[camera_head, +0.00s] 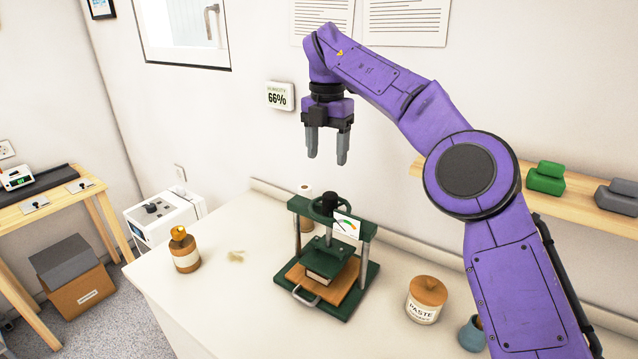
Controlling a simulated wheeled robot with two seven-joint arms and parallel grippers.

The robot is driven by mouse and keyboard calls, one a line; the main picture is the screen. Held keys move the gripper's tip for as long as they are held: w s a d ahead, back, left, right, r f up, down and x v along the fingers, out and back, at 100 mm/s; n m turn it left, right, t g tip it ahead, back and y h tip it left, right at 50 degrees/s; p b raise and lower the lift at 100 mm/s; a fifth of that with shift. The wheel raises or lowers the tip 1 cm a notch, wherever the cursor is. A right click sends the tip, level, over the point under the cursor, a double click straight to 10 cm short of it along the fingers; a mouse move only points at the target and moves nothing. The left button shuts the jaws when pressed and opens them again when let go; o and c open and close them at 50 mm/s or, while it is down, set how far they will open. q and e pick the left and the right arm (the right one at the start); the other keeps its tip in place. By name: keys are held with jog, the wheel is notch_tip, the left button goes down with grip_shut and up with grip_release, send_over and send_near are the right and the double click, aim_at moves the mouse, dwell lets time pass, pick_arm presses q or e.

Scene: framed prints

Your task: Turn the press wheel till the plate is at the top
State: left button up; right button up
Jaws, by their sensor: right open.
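The green press stands on the white counter in the camera_head view. Its dark green wheel (326,205) sits on top of the crossbar. The plate (324,257) hangs below, between the two posts, low over a book-like block (323,268) on a wooden board (342,287). I cannot tell whether the plate touches the block. A small dial (347,226) with a coloured scale is on the crossbar. My right gripper (327,160) is open and empty, pointing down in the air above the wheel and apart from it. My left gripper is out of view.
A paste jar (425,301) and a blue-grey pot (473,333) stand right of the press. A brown-and-white bottle (184,250) stands left. Another container (305,212) is partly hidden behind the press. A wooden shelf (572,207) runs along the right wall. The front left counter is clear.

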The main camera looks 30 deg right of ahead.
jog(key=b, duration=0.2)
send_over(330, 194)
jog(key=f, duration=0.5)
jog(key=shift+s, duration=0.4)
jog(key=f, duration=0.2)
jog(key=w+f+b, duration=0.1)
jog(key=f, duration=0.1)
jog(key=shift+w+d+f, duration=0.1)
jog(key=shift+w+f, duration=0.1)
jog(key=shift+f, duration=0.2)
jog(key=shift+s+r, duration=0.2)
jog(key=shift+s, duration=0.15)
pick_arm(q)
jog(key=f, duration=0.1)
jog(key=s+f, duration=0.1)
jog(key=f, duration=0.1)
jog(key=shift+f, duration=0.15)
pick_arm(e)
jog(key=shift+w+f, duration=0.1)
jog(key=c, duration=1)
